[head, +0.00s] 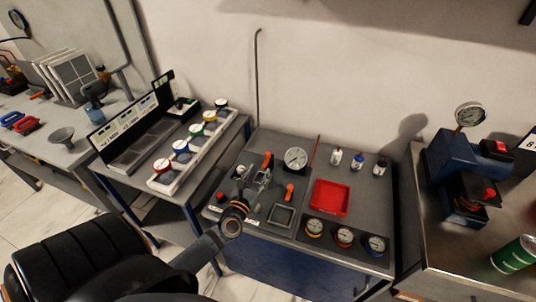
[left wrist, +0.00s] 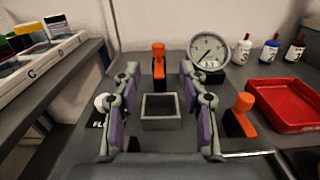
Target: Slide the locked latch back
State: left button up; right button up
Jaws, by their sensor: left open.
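Two orange-handled parts stand on the grey bench panel. The rear orange handle (head: 267,160) is upright and shows between my fingers in the left wrist view (left wrist: 158,52). The front orange handle (head: 289,192) shows right of my fingers (left wrist: 243,102). I cannot tell which is the latch, or its lock state. My left gripper (head: 254,176) is open and empty above the panel's left part; its fingers spread wide in the left wrist view (left wrist: 159,74). A small grey square box (left wrist: 161,122) lies between and beyond the fingers. My right gripper is not in view.
A round gauge (head: 296,158) stands behind the handles. A red tray (head: 330,197) lies to the right, with small bottles (head: 356,161) behind and several round dials (head: 344,237) in front. A grey square frame (head: 283,215) lies in front. A white knob (left wrist: 102,101) is beside the left finger.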

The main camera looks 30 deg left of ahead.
aim_at(267, 155)
pick_arm(q)
jog(key=x, duration=1)
jog(key=shift+w+a, duration=0.15)
jog(key=shift+a, duration=0.05)
jog(key=shift+c, duration=0.2)
grip_shut()
